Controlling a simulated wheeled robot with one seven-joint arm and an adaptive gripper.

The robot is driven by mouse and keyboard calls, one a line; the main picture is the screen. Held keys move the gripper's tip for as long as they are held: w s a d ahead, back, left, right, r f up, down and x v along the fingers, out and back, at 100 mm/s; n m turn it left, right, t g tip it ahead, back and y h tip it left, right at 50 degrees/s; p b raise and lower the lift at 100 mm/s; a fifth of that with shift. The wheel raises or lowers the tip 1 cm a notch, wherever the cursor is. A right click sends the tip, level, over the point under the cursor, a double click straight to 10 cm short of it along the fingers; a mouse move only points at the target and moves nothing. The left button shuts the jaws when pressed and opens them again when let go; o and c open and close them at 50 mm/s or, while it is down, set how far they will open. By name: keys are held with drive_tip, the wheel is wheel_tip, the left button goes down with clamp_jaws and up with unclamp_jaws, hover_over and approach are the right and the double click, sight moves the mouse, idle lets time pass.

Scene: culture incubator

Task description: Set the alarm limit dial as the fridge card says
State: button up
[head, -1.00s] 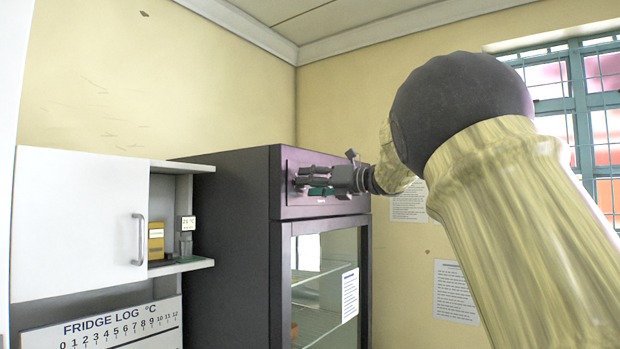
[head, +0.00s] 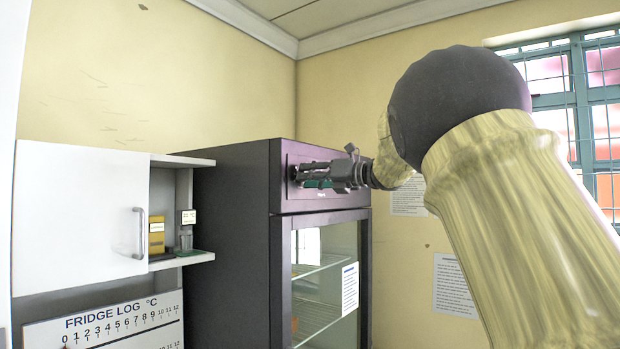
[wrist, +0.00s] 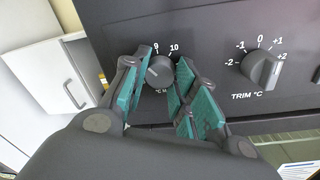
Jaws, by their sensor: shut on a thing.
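In the head view my gripper (head: 305,175) is at the panel and covers the dial. A white printed card (head: 350,290) is on the glass door; its text is too small to read.
A TRIM °C dial (wrist: 263,68) sits to the right on the panel, marked -2 to +2. The dark incubator (head: 232,240) stands beside a white cabinet (head: 80,215) with an open shelf. A FRIDGE LOG board (head: 105,322) is below. Wall notices hang at right.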

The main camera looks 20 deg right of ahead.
drive_tip(key=shift+f+m+b, duration=0.1)
drive_tip(key=shift+m+b, duration=0.2)
drive_tip(key=shift+m, duration=3.4)
drive_tip(key=o, duration=1)
drive_tip(key=shift+o, duration=0.2)
drive_tip(key=v, duration=1.2)
drive_tip(key=shift+f, duration=0.25)
